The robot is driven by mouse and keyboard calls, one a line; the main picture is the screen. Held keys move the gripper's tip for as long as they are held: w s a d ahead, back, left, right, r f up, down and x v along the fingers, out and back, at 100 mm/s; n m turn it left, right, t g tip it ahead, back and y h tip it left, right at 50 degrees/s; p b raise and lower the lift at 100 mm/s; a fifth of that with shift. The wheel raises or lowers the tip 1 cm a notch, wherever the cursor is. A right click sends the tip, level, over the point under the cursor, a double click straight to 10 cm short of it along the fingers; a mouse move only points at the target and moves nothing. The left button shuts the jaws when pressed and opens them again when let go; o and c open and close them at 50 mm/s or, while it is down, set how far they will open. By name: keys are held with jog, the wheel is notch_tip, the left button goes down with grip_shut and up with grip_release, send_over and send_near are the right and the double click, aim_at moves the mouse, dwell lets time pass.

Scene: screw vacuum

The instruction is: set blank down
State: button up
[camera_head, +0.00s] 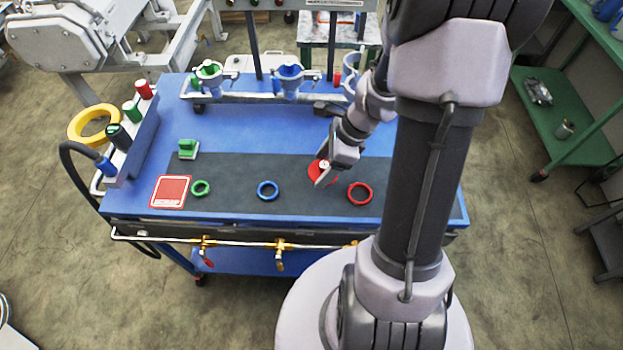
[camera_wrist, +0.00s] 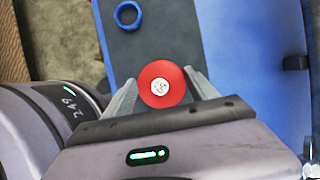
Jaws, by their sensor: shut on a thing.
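My gripper (camera_head: 322,175) is shut on a round red blank (camera_head: 315,168) above the dark mat (camera_head: 235,171) on the blue cart. In the wrist view the blank (camera_wrist: 148,83) is a red disc with a pale centre, between the two grey fingers of my gripper (camera_wrist: 161,88). It looks close to the mat, but I cannot tell whether it touches. A red ring (camera_head: 360,202) lies on the mat just to its right, and a blue ring (camera_head: 267,197) lies to its left.
A green ring (camera_head: 201,194), a red square plate (camera_head: 170,192) and a green block (camera_head: 188,147) are at the mat's left. Blue-and-grey funnel fittings (camera_head: 290,80) stand along the back. A rack with coloured cylinders (camera_head: 134,140) is at the left edge. Mat between the rings is clear.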

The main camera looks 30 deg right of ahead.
aim_at(315, 173)
jog(key=shift+w+a+f, duration=0.1)
jog(key=shift+w+a, duration=0.1)
jog(key=shift+a, duration=0.3)
jog(key=shift+w+a, duration=0.15)
jog(key=shift+a, duration=0.35)
jog(key=b+x, duration=0.3)
jog(key=x, duration=0.1)
jog(key=shift+s+d+f, duration=0.15)
jog(key=shift+s+d, duration=0.05)
jog(key=shift+s, duration=0.1)
jog(key=shift+r, duration=0.25)
jog(key=shift+c, duration=0.8)
jog(key=shift+f, duration=0.25)
jog(key=o, duration=1.6)
jog(key=shift+r, duration=0.1)
